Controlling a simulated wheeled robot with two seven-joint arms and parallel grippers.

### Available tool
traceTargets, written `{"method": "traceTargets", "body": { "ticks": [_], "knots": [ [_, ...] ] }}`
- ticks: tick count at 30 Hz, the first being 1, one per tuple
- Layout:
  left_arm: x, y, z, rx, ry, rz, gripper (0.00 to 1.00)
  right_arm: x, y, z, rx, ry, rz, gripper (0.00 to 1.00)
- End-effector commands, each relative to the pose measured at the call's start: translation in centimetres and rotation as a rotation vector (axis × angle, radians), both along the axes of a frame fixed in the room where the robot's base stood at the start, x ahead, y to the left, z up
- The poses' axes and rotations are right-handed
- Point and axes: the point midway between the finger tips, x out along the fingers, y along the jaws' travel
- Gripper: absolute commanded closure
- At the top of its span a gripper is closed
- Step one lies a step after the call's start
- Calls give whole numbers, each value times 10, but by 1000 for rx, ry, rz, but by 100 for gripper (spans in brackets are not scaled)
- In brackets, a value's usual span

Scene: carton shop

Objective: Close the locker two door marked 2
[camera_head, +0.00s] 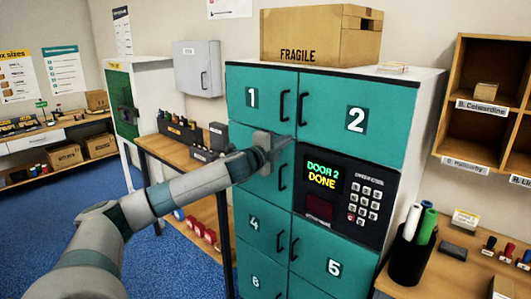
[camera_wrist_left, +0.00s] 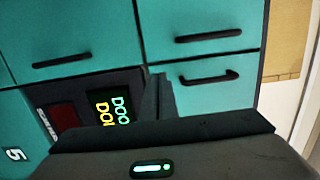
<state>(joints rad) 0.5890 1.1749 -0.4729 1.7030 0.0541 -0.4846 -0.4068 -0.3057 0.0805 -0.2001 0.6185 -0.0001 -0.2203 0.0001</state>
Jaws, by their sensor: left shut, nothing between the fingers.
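The locker two door (camera_head: 375,110), teal and marked 2, is at the upper right of the locker block in the head view. It looks flush with the front, with its dark handle (camera_head: 303,108) at its left edge. In the left wrist view the door (camera_wrist_left: 218,97) shows sideways behind the gripper. My left gripper (camera_head: 272,143) is shut and empty, in front of the door below door 1, near the lower left corner of door 2. Its fingers also show in the left wrist view (camera_wrist_left: 158,97). I cannot tell whether they touch anything. My right gripper is not in view.
The keypad panel (camera_head: 346,195) below door 2 reads "DOOR 2 DONE". A FRAGILE carton (camera_head: 300,35) sits on top of the lockers. A table with a black cup of rolls (camera_head: 410,255) stands at the right, and a wooden bench (camera_head: 165,147) at the left.

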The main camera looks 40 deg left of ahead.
Motion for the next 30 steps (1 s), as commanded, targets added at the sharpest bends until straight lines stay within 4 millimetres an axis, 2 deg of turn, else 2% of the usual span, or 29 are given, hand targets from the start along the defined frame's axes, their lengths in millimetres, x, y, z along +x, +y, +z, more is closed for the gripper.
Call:
{"method": "traceTargets", "body": {
  "ticks": [10, 21, 30],
  "knots": [
    [-32, -2, -6, 4, 4, -1, 100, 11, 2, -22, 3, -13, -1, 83],
    [-74, -3, -7, 3, 6, 2, 100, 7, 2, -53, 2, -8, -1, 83],
    [-88, -5, -4, 2, 3, -1, 100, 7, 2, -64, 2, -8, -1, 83]
  ]
}}
